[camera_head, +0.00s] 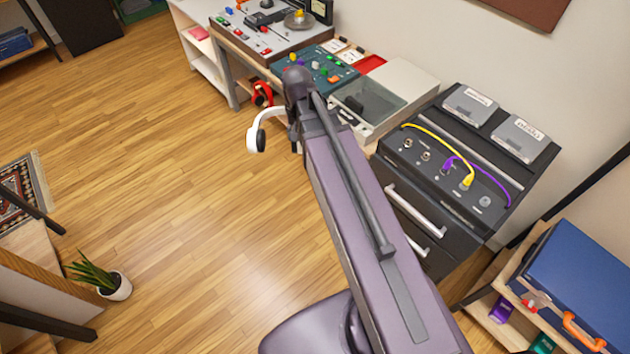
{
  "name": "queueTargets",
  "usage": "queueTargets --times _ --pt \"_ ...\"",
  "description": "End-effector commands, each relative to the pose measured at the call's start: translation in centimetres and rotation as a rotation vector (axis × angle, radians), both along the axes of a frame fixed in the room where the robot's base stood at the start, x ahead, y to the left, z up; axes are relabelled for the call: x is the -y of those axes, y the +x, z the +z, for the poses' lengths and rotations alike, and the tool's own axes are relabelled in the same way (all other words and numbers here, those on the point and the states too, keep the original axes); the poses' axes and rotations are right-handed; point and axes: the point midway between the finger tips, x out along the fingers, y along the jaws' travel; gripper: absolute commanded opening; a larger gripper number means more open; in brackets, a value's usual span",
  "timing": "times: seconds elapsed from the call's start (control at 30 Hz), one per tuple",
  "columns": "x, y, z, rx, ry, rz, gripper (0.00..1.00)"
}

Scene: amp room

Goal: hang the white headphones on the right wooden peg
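The white headphones (264,128) show just left of the far end of my arm, with one dark-padded ear cup facing down and left. The right part of their band passes behind my arm, so I cannot see what bears them. My gripper is hidden behind the arm's end, and its fingers do not show. Red headphones (261,93) hang at the side of the desk, a little above and beyond the white pair in the picture. The wooden pegs cannot be made out; the arm covers part of that area.
A desk with a green control panel (321,70) and a turntable (368,103) stands beyond my arm. A black cabinet (462,155) with yellow and purple cables is to the right. A blue case (590,275) lies lower right. A potted plant (112,284) stands lower left. The wooden floor (170,180) is clear.

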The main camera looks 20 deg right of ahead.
Motion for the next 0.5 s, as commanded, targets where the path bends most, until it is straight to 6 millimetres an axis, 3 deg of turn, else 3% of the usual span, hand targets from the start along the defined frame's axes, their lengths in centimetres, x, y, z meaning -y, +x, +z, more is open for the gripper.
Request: queueTargets --times 0.5 --pt "-0.95 0.09 -0.31 0.003 -0.001 0.012 0.0"
